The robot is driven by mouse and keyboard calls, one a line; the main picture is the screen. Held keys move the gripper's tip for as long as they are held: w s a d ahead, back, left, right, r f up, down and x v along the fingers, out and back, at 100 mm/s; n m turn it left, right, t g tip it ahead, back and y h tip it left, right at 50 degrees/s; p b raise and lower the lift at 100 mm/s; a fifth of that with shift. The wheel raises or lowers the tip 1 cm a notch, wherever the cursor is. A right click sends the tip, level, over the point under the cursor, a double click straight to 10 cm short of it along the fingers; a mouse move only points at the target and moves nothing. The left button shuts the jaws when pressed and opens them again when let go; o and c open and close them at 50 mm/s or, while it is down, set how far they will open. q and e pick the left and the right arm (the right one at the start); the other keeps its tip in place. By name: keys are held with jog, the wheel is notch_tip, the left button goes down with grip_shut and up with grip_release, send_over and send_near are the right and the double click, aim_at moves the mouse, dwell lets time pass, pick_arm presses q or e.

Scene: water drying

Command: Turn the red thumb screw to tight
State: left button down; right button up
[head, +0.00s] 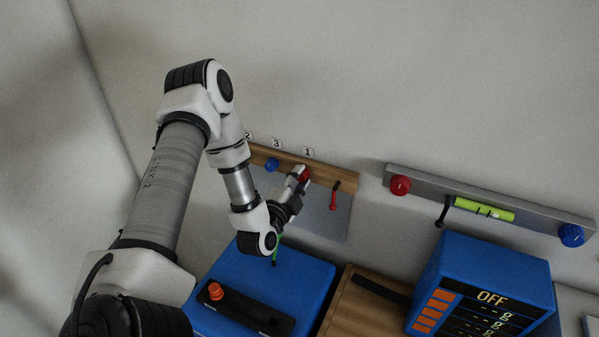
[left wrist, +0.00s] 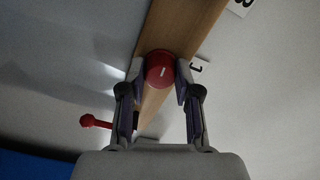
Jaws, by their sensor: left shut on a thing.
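The red thumb screw (head: 305,174) is a round red knob on the wooden board (head: 340,180) on the wall, below the label "1". In the left wrist view the red thumb screw (left wrist: 160,69) shows its round face with a short white mark, slightly tilted. My left gripper (head: 299,177) is shut on it, and in the left wrist view one finger of the gripper (left wrist: 158,76) is on each side of the knob. My right gripper is not in view.
A blue knob (head: 272,164) and a small red handle (head: 333,199) are on the same board. To the right, a grey rail (head: 445,186) carries another red knob (head: 400,185), a green level (head: 484,209) and a blue knob (head: 571,235). Blue boxes stand below.

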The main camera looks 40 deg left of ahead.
pick_arm(q)
jog(key=shift+m, duration=0.5)
jog(key=c, duration=0.8)
grip_release()
jog(key=shift+a, duration=0.1)
jog(key=v, duration=0.7)
jog(key=shift+s, duration=0.15)
jog(key=shift+s, duration=0.1)
